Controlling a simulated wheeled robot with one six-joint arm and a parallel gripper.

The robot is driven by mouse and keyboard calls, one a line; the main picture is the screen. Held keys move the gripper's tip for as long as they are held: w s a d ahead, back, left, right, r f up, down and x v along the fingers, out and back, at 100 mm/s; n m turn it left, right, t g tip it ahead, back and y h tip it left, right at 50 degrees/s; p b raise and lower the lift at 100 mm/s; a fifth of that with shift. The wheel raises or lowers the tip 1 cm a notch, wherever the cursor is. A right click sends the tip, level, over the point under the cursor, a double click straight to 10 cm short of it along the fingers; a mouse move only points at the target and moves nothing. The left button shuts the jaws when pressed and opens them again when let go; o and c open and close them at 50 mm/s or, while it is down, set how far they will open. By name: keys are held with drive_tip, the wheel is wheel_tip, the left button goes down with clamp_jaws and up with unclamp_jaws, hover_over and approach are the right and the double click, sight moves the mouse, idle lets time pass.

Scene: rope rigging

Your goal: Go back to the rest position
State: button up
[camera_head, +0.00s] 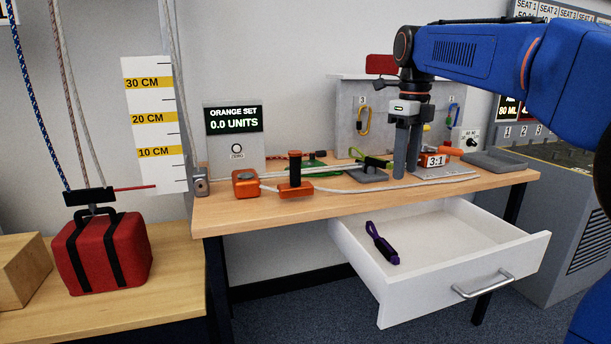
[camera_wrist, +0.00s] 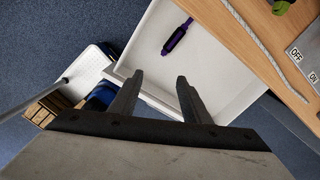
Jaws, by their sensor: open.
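My gripper (camera_head: 406,162) points down over the right part of the workbench (camera_head: 330,211), between the green-handled device and the 3:1 block. In the wrist view my gripper (camera_wrist: 158,82) has its two dark fingers apart with nothing between them. Below it in that view is the open white drawer (camera_wrist: 215,75), holding a purple and black tool (camera_wrist: 177,36). The same tool (camera_head: 382,243) lies at the left inside the drawer in the head view. My blue arm reaches in from the right.
The drawer (camera_head: 465,275) juts out from the bench front. A red bag (camera_head: 101,252) with black straps sits at left under hanging ropes. An orange device (camera_head: 295,188), a 3:1 block (camera_head: 434,161) and a white rope (camera_head: 345,188) occupy the bench. A grey cabinet (camera_head: 560,230) stands at right.

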drive_tip(key=s+d+f+n+t, duration=0.2)
drive_tip(key=s+f+n, duration=1.1)
drive_tip(key=s, duration=0.2)
drive_tip(key=s+d+f+n+t, duration=0.2)
drive_tip(key=s+d+f+n, duration=0.1)
drive_tip(key=s+f+n, duration=1)
drive_tip(key=shift+s+d+n+t, duration=0.2)
drive_tip(key=shift+s+n+t, duration=0.3)
drive_tip(key=shift+s, duration=0.5)
drive_tip(key=shift+c, duration=0.3)
